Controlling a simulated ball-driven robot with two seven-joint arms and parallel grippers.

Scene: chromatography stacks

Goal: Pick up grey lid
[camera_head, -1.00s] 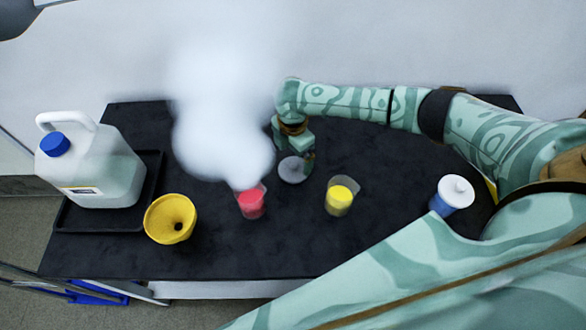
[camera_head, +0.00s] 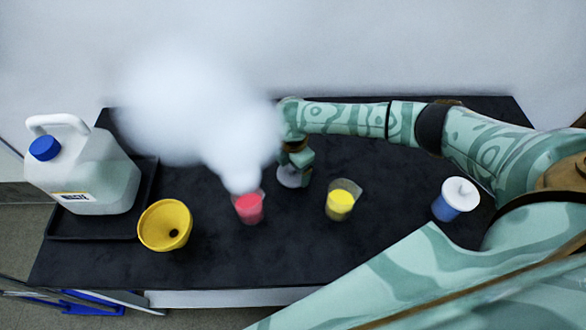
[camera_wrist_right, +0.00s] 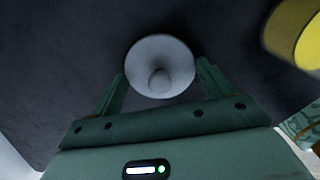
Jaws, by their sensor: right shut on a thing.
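The grey lid (camera_head: 287,179) is a round disc with a knob, on or just above the black table between the red beaker and the yellow beaker. In the right wrist view the grey lid (camera_wrist_right: 160,52) sits between the fingers, its knob facing the camera. My right gripper (camera_head: 295,166) is shut on the lid and partly covers it in the head view. The fingers of my right gripper also show in the right wrist view (camera_wrist_right: 161,78). My left gripper is not in view.
White vapour (camera_head: 205,105) rises from the red beaker (camera_head: 249,208). The yellow beaker (camera_head: 340,203) stands right of the lid. A yellow funnel (camera_head: 165,222), a waste jug (camera_head: 90,175) on a black tray (camera_head: 90,228) and a blue-and-white container (camera_head: 455,200) stand on the black table (camera_head: 270,258).

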